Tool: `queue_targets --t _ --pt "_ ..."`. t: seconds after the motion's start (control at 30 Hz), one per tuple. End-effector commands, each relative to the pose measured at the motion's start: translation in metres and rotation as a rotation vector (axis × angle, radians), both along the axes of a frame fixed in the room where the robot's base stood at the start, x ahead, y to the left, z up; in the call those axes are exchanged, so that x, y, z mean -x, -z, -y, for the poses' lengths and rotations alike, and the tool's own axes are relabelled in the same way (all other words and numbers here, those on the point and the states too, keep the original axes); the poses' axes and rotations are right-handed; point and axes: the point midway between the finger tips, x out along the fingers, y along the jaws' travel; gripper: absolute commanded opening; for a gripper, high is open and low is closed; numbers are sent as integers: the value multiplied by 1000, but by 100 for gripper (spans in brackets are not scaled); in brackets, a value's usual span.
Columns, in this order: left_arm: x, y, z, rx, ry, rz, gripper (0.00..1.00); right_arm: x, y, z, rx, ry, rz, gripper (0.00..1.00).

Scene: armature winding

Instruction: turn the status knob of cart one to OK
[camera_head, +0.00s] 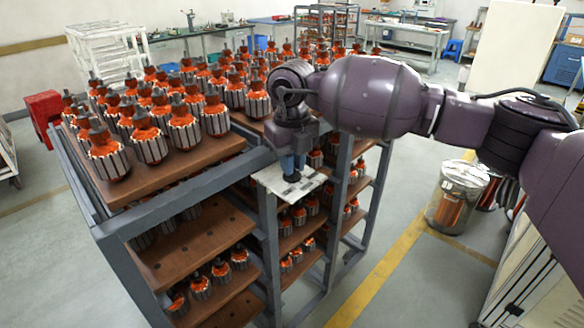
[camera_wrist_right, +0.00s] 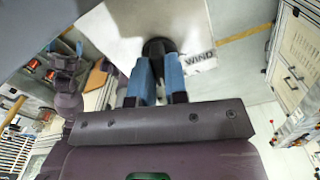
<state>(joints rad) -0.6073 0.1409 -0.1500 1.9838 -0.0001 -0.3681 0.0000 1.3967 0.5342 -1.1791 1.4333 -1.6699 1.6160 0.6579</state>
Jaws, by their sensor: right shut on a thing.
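The cart (camera_head: 170,207) is a grey-framed rack with wooden shelves full of armatures. A pale status plate (camera_head: 275,183) is fixed at its near corner post. The plate (camera_wrist_right: 115,32) also fills the top of the right wrist view, with the printed letters "WIND" partly showing. My right gripper (camera_head: 292,168) is over the plate, its blue fingers pointing down. In the right wrist view my right gripper (camera_wrist_right: 160,70) is shut on the black knob (camera_wrist_right: 157,46). The knob's pointer direction and the OK mark are hidden or unreadable. My left gripper is in neither view.
Armatures with orange windings (camera_head: 150,140) crowd the cart's top shelf, left of my right arm. A metal drum (camera_head: 458,197) stands on the floor at right. A red box (camera_head: 43,112) is at left.

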Motion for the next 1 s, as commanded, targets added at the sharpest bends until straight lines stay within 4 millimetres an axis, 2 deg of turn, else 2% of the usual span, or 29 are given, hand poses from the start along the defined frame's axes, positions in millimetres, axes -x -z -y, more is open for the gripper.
queue_targets --t 0.6,1.0 --pt "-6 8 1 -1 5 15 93 0 0 0 0 553 0 0" --pt "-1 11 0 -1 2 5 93 0 -1 0 0 741 0 0"
